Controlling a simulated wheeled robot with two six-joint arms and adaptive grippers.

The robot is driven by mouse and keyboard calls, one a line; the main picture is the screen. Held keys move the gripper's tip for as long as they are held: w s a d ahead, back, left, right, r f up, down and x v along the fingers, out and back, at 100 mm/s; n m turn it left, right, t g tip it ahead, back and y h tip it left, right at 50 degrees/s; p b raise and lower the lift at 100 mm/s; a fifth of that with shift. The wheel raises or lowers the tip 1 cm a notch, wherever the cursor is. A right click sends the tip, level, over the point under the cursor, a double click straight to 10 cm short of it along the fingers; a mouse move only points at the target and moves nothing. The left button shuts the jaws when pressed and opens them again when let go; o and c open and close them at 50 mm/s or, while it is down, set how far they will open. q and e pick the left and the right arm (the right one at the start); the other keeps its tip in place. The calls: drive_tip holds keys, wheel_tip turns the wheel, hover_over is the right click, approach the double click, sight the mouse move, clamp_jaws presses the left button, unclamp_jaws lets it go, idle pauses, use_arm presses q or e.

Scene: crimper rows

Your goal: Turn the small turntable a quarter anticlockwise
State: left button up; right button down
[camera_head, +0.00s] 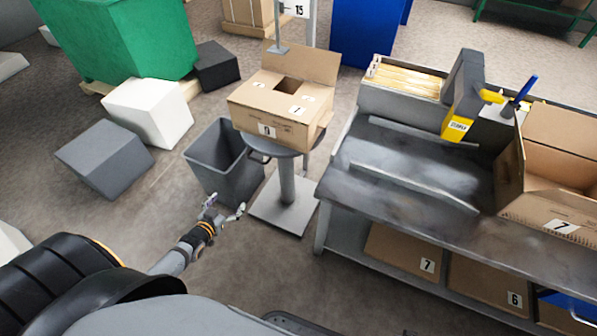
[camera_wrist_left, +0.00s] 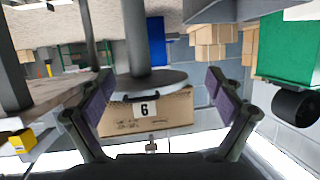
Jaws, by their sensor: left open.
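The small turntable (camera_head: 285,153) is a grey disc on a post and square base plate in the head view, left of the workbench. A dark handle (camera_head: 259,156) sticks out at its near left rim. An open cardboard box (camera_head: 295,98) with number labels stands on the disc and hides most of its top. In the left wrist view, which looks upside down, the disc (camera_wrist_left: 172,81), the handle (camera_wrist_left: 140,97) and the box (camera_wrist_left: 172,112) lie between my fingers in the picture. My left gripper (camera_head: 225,207) is open and empty, in front of and below the turntable, apart from it.
A grey bin (camera_head: 225,165) stands close by the turntable's left. The metal workbench (camera_head: 390,195) is at right, with a tape dispenser (camera_head: 462,100) and an open carton (camera_head: 560,175). White and grey blocks lie at left before a green container (camera_head: 125,40).

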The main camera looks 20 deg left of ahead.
sight(257, 160)
use_arm(q)
drive_tip(key=w+d+r+m+t+h+b, duration=0.1)
drive_tip(key=w+d+r+t+h+b, duration=0.2)
drive_tip(key=w+d+r+t+b, duration=0.25)
use_arm(e)
drive_tip(key=w+a+r+b, duration=0.3)
drive_tip(key=w+r+b, duration=0.1)
drive_tip(key=r, duration=0.4)
use_arm(q)
drive_tip(key=shift+g, duration=0.65)
drive_tip(key=w+b, duration=0.1)
drive_tip(key=w, duration=0.2)
drive_tip(key=w+b, duration=0.2)
drive_tip(key=w, duration=0.1)
drive_tip(key=w+a+r+b, duration=0.1)
drive_tip(key=w, duration=0.2)
drive_tip(key=shift+w+b, duration=0.35)
drive_tip(key=shift+b, duration=0.05)
drive_tip(key=shift+w+r, duration=0.35)
use_arm(e)
drive_tip(key=shift+w+a+f+t+y, duration=0.15)
drive_tip(key=shift+a+f+t+y, duration=0.2)
drive_tip(key=shift+a+f+t, duration=0.3)
drive_tip(key=shift+w+a+f+t+y, duration=0.15)
drive_tip(key=shift+a+f+t+y, duration=0.3)
drive_tip(key=shift+f, duration=0.45)
drive_tip(key=shift+w+a+f+t+y, duration=0.2)
drive_tip(key=shift+a+f+t, duration=0.2)
drive_tip(key=shift+f+t, duration=0.3)
